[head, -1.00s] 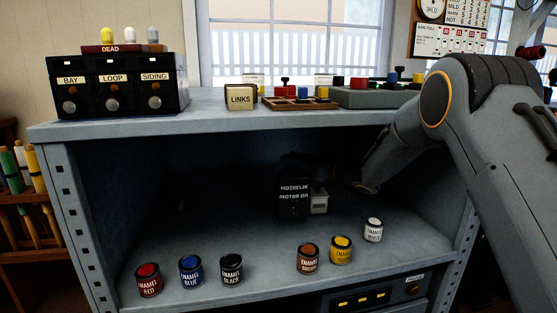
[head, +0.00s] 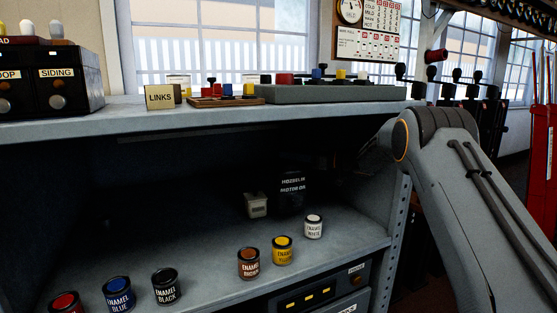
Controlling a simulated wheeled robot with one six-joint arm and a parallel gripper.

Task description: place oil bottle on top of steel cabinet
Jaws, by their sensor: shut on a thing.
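A dark oil bottle (head: 292,198) with white lettering, partly readable as MOTOR OIL, is inside the open bay of a grey metal unit (head: 230,118). It looks upright, but shadow hides whether its base touches the shelf. My gripper (head: 313,178) is at the bottle's right side, very dark, and shut on it; its fingers are barely visible. My arm reaches into the bay from the right. I cannot tell if this grey unit is the steel cabinet; no other clear cabinet shows.
A small grey box (head: 257,206) stands just left of the bottle. White (head: 314,228), yellow (head: 282,251), brown (head: 248,264) and other enamel tins line the shelf front. The top holds a LINKS sign (head: 160,97), a block tray (head: 238,102) and a grey panel (head: 330,94).

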